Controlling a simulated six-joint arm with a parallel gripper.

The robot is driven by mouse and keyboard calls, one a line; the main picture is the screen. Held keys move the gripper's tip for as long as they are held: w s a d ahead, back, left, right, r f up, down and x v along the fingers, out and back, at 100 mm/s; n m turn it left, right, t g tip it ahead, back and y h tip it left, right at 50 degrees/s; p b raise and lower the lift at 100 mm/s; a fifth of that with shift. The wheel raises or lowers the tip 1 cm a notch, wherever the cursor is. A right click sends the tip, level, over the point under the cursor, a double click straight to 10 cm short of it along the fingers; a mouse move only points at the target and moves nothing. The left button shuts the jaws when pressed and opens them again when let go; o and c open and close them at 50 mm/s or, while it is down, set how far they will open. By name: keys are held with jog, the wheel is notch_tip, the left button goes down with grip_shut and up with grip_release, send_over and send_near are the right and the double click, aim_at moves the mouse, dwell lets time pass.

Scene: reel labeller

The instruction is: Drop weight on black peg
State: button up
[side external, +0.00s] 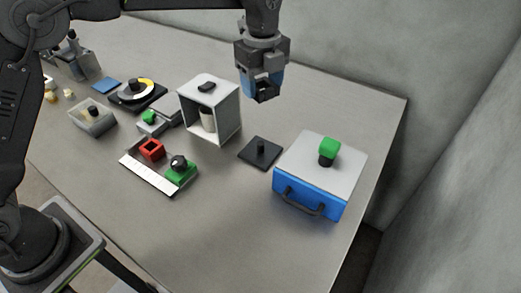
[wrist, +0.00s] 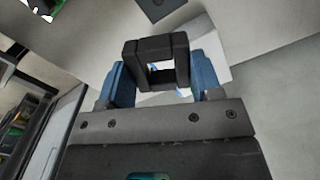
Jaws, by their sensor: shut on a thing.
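My gripper (side external: 262,88) is high above the table, toward the back and clear of everything below it. Its blue fingers (wrist: 160,74) are shut on a black square weight (wrist: 150,47) with a square opening through it. The weight also shows between the fingertips in the side view (side external: 265,96). The black peg (side external: 261,146) stands upright on a flat black square base (side external: 255,157), below the gripper and nothing is on it. Part of the dark base shows at the top edge of the wrist view (wrist: 160,7); I cannot make out the peg there.
A blue box with a grey top (side external: 301,158) and green knob (side external: 329,146) stands right of the peg. A white open-fronted housing (side external: 232,117) stands left of it. Farther left are a red square ring (side external: 152,149), a green block (side external: 183,173) and a dark disc device (side external: 126,98).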

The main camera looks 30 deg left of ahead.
aim_at(260, 143)
jog(key=f, duration=1.8)
jog(key=shift+a+f, duration=0.1)
jog(key=shift+a, duration=0.15)
jog(key=shift+f, duration=0.2)
jog(key=o, duration=1.2)
jog(key=shift+c, duration=0.2)
notch_tip(260, 143, up, 12)
jog(key=shift+r, duration=0.2)
jog(key=shift+r, duration=0.1)
